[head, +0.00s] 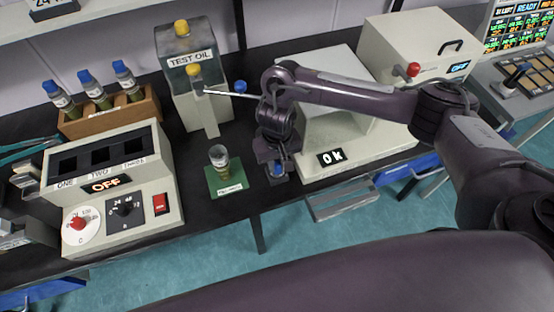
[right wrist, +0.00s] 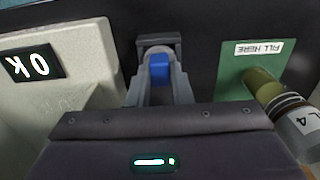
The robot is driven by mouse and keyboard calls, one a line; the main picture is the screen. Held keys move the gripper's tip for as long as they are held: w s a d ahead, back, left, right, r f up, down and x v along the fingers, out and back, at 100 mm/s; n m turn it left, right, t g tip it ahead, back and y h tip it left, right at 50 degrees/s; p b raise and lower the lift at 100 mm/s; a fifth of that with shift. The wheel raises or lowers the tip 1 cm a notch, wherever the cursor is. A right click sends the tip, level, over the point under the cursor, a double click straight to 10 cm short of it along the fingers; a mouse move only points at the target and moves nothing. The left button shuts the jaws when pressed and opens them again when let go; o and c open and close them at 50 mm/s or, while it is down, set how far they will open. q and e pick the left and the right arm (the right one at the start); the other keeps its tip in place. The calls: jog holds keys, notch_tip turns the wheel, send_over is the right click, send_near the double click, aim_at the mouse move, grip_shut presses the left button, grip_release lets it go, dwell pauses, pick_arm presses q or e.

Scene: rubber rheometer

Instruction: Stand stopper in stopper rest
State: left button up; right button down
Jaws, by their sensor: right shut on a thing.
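My right gripper (head: 277,172) is low over the black bench, between the green mat and the OK machine. It is shut on a small blue stopper (right wrist: 160,68), which shows between the fingertips in the right wrist view. A small dark grey block (right wrist: 158,40) shows just beyond the fingertips. It may be the stopper rest, but I cannot tell for sure, nor whether the stopper touches it. An open vial (head: 219,158) stands on the green mat (head: 226,189), with its label partly showing in the right wrist view (right wrist: 302,124). My left gripper is out of view.
The OK machine (head: 330,157) stands close to the right of the gripper. The test oil dispenser (head: 188,62) is behind the mat, with a blue-topped item (head: 241,87) beside it.

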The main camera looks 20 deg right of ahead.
jog(key=c, duration=1.2)
grip_release()
jog(key=shift+c, duration=0.2)
